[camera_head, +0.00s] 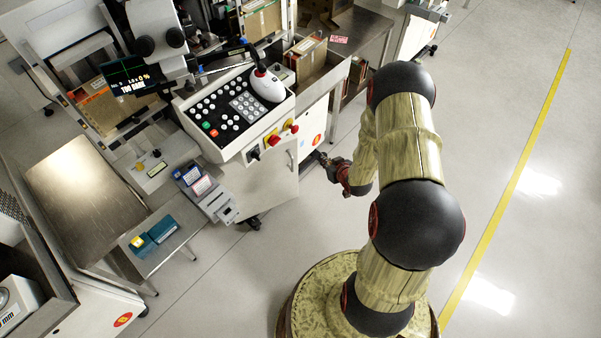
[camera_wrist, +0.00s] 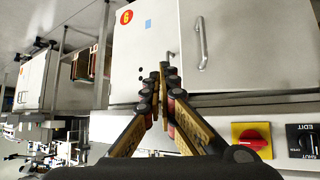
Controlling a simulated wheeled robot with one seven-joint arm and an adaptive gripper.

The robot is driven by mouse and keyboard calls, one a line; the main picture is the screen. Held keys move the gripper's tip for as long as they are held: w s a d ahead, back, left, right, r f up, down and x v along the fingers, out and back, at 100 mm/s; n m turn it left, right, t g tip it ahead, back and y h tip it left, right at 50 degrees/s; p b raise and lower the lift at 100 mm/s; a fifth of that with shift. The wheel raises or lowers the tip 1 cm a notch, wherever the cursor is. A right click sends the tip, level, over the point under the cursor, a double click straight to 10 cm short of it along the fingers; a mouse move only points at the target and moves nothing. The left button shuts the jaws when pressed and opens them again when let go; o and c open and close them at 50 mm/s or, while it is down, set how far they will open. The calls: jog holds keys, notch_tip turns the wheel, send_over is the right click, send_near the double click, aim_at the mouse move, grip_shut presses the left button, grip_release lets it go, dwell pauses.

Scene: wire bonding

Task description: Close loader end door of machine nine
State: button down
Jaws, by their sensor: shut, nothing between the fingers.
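A white machine cabinet (camera_head: 262,187) stands below the slanted keypad console. A white door panel with a bar handle (camera_wrist: 200,43) fills the upper middle of the wrist view; the handle also shows in the head view (camera_head: 290,160). Next to it is a white panel with a round orange number sticker (camera_wrist: 126,17) and a blue square. The digit looks like a 6 or an upturned 9. My gripper (camera_wrist: 162,68) is shut and empty in front of these panels, near the seam left of the handle. In the head view my gripper (camera_head: 326,160) is beside the cabinet. I cannot tell whether it touches or which panel is the loader end door.
A red knob on yellow (camera_wrist: 252,136) and a black switch (camera_wrist: 301,141) sit by the panels. The keypad console (camera_head: 237,112) overhangs the cabinet. A bench with boxes (camera_head: 310,55) stands behind. Floor right of my arm, with a yellow line (camera_head: 517,180), is clear.

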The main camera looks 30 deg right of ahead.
jog(key=s+a+f+n+y, duration=0.2)
jog(key=s+a+n+y, duration=0.1)
jog(key=a, duration=0.2)
jog(key=w+r+b+x, duration=0.1)
jog(key=b+x, duration=0.6)
jog(key=x, duration=0.6)
jog(key=shift+w+a+r+g, duration=0.15)
jog(key=shift+g, duration=0.25)
